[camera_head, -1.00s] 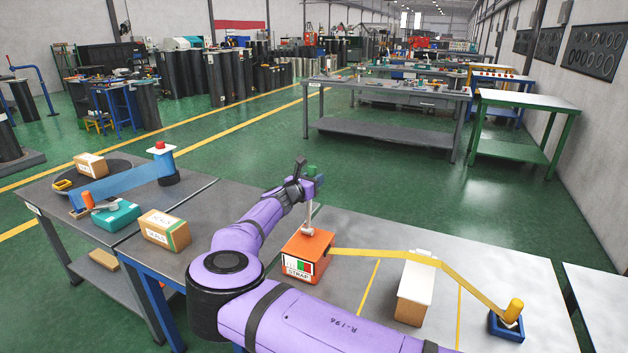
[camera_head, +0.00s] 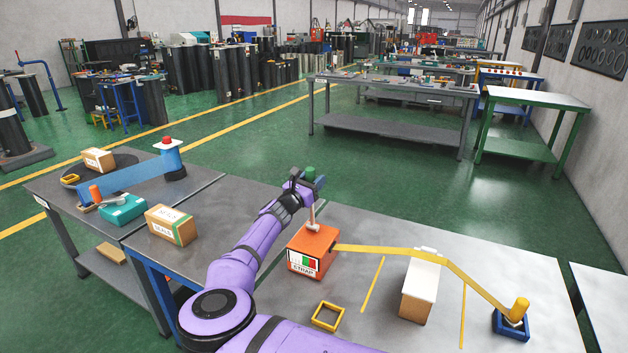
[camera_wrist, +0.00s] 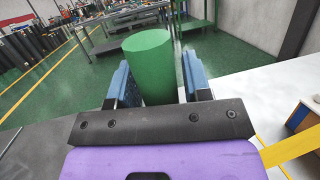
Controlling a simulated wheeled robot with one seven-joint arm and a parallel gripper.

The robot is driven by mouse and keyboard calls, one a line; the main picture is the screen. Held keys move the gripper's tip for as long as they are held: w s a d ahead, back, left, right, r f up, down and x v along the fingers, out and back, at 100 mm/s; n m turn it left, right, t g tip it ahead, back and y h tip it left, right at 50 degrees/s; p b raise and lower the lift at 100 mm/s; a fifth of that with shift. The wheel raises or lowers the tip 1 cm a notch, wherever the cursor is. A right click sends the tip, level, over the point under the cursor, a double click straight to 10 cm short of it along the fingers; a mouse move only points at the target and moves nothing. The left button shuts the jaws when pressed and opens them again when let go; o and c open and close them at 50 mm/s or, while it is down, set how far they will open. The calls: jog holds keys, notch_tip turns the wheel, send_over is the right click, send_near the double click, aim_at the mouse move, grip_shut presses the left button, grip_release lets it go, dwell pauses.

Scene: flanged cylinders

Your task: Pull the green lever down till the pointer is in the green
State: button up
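The lever's thick green grip (camera_head: 310,173) tops a pale, roughly upright rod (camera_head: 313,216) on the orange box (camera_head: 320,241), which is labelled STRAP. The box's front gauge (camera_head: 302,262) has white, red and green areas. The pointer is too small to make out. My gripper (camera_head: 306,184) is at the lever's upper end. In the wrist view the green grip (camera_wrist: 152,68) stands between my gripper's two blue finger pads (camera_wrist: 162,88). I cannot tell whether both pads press on it.
A yellow strap (camera_head: 385,250) runs from the box over a white-topped block (camera_head: 419,288) to a blue base (camera_head: 511,324) with a yellow post. A yellow square frame (camera_head: 327,316) lies in front of the box. A carton (camera_head: 170,225) stands at the left.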

jog(key=shift+o, duration=0.7)
jog(key=v, duration=1)
jog(key=shift+s+a, duration=0.25)
jog(key=shift+s, duration=0.05)
jog(key=shift+s+a, duration=0.1)
